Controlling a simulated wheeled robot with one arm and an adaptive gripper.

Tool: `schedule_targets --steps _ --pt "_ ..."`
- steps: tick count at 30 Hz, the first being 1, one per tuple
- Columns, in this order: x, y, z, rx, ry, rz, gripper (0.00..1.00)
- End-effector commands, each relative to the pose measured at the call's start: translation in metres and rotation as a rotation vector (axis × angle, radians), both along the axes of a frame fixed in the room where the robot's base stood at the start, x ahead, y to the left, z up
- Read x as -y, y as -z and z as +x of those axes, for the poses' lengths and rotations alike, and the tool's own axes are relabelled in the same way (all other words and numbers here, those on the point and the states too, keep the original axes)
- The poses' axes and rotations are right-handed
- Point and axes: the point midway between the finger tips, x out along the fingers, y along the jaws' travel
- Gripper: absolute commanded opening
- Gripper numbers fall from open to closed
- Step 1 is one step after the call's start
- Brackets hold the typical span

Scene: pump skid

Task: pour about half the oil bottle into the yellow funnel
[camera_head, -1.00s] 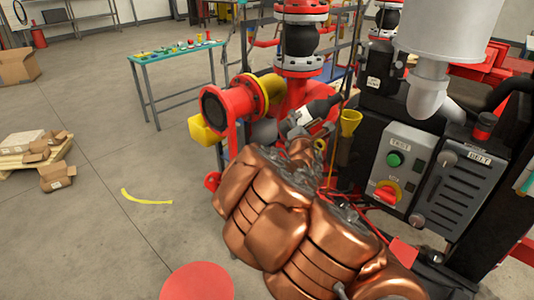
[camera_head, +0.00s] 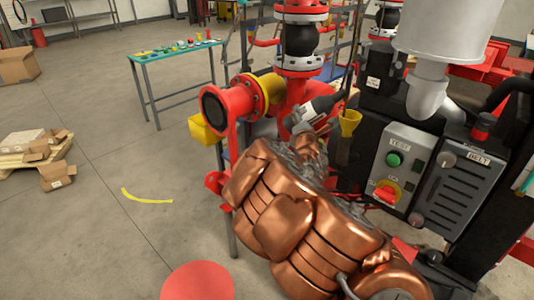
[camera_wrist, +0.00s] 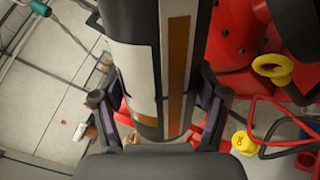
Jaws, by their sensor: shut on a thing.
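The oil bottle (camera_head: 322,106) is dark with a pale label. It is tilted well over in the head view, with its neck pointing right and up towards the yellow funnel (camera_head: 350,121). The neck end appears just above and left of the funnel's rim; whether it is over the opening I cannot tell. No oil stream shows. My gripper (camera_head: 304,126) is shut on the bottle's lower body. In the wrist view the bottle (camera_wrist: 146,50) fills the middle, with its white label and orange strip between the two fingers (camera_wrist: 160,112). Its mouth is out of that view.
A red flanged pipe (camera_head: 228,105) is left of the bottle. A teal bench (camera_head: 175,52) stands behind.

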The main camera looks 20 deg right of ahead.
Motion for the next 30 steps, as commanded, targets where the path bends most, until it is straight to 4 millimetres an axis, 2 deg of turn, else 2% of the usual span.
schedule_targets --steps 30 --pt "0.020 -0.008 0.011 0.009 0.001 0.013 0.28"
